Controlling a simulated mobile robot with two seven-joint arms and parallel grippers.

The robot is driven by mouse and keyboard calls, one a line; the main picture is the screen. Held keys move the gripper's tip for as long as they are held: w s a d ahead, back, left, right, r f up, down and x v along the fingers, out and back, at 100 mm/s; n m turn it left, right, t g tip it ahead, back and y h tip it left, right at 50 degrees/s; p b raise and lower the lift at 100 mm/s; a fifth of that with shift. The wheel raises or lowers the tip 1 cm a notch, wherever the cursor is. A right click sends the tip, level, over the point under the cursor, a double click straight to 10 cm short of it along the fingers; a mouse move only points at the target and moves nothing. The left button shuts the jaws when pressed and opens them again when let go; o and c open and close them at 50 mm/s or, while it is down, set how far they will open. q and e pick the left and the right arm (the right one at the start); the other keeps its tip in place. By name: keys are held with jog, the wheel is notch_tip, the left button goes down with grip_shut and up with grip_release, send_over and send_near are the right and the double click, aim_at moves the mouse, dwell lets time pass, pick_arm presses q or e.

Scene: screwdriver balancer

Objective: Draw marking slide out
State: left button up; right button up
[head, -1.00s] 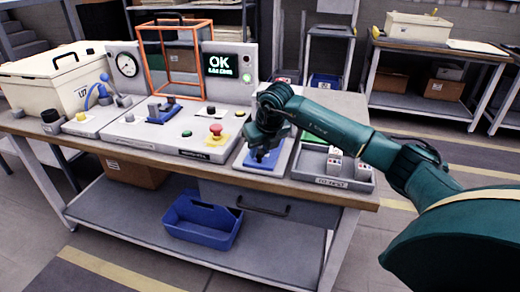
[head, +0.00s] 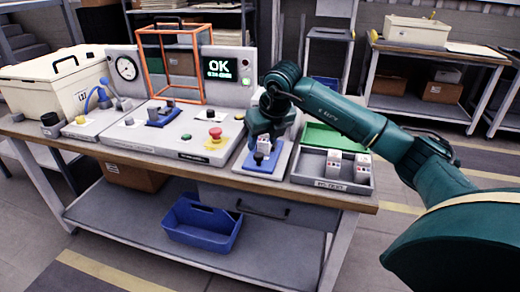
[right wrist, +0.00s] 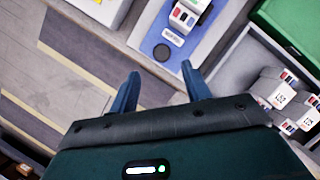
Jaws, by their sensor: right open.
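The marking slide is a blue plate (head: 264,167) on a pale base near the bench's front edge. In the right wrist view the blue plate (right wrist: 197,42) carries a white block with coloured marks (right wrist: 187,14), a white label and a dark round knob (right wrist: 162,52). My right gripper (head: 262,148) is over the slide in the head view and hides part of it. In the right wrist view the open, empty fingers (right wrist: 160,76) point toward the knob, which shows between their tips. I cannot tell whether they touch it. My left gripper is not in view.
Right of the slide is a grey tray (head: 308,181) with several white blocks; a green tray (head: 325,138) lies behind it. Left is a panel with a red button (head: 215,132). A screen (head: 220,66) reads OK. Floor in front of the bench is open.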

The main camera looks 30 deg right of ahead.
jog(key=v, duration=0.7)
dwell(0.3)
